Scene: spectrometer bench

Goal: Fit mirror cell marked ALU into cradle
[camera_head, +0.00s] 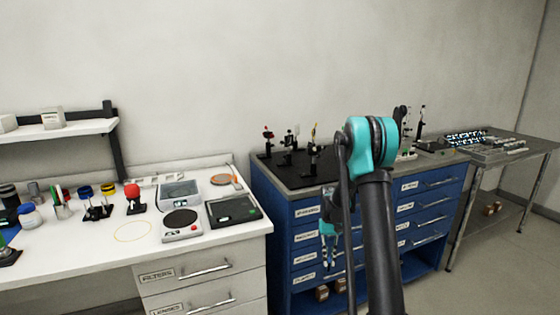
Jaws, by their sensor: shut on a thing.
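My gripper (328,267) hangs in front of the blue drawer cabinet, pointing down, below the level of its top. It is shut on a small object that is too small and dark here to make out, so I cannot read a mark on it. Several small optical mounts stand on the black board (278,172) on top of the cabinet, left of my arm. I cannot tell which of them is the cradle. No mark ALU is legible in this view. My arm hides part of the cabinet top.
The blue cabinet (272,225) has labelled drawers and small boxes (322,292) on its low shelf. A white bench (95,262) on the left holds a scale (182,225), a black device (234,209) and tools. A metal table (530,143) stands at right.

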